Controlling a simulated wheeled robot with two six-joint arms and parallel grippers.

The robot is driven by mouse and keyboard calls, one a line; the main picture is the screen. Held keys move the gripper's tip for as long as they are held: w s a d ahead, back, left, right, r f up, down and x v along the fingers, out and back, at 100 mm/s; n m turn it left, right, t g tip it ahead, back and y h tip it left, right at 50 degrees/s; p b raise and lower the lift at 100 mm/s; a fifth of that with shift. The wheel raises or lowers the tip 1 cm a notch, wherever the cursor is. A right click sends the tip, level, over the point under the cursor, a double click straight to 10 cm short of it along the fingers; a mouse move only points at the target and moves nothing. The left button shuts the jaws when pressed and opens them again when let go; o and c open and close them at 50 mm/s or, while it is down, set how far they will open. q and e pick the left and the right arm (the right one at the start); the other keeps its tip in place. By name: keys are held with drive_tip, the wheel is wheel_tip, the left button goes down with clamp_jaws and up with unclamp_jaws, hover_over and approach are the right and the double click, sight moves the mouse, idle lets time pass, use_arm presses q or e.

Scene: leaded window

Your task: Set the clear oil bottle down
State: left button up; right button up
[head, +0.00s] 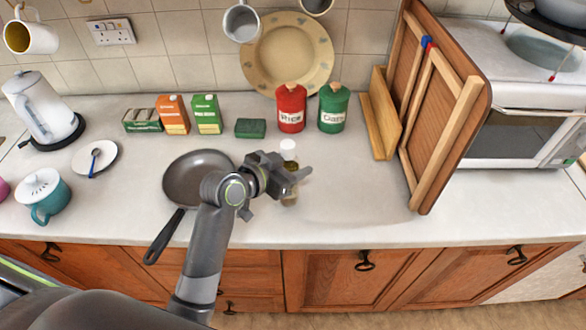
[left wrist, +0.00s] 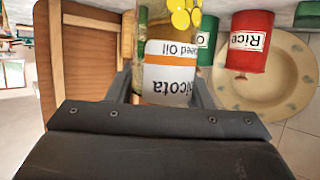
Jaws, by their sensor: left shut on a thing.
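The clear oil bottle (head: 289,151) has a white cap and stands upright in my left gripper (head: 283,178), in the middle of the head view. In the left wrist view the bottle (left wrist: 168,72) shows a white and orange label reading "Seed Oil", between the two fingers. My left gripper is shut on it. The gripper hides much of the bottle in the head view, and I cannot tell whether its base touches the worktop (head: 350,215). My right gripper is not in view.
A dark frying pan (head: 197,176) sits just left of the bottle. Behind stand a red rice tin (head: 291,108), a green tin (head: 333,108) and a green sponge (head: 250,128). A wooden rack (head: 430,130) stands at the right. The worktop right of the bottle is clear.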

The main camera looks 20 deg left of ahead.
use_arm(q)
drive_tip(key=shift+f, duration=0.85)
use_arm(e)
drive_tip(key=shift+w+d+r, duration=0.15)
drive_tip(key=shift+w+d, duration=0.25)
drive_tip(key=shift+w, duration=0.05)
use_arm(q)
drive_tip(key=shift+f, duration=0.15)
drive_tip(key=o, duration=1.1)
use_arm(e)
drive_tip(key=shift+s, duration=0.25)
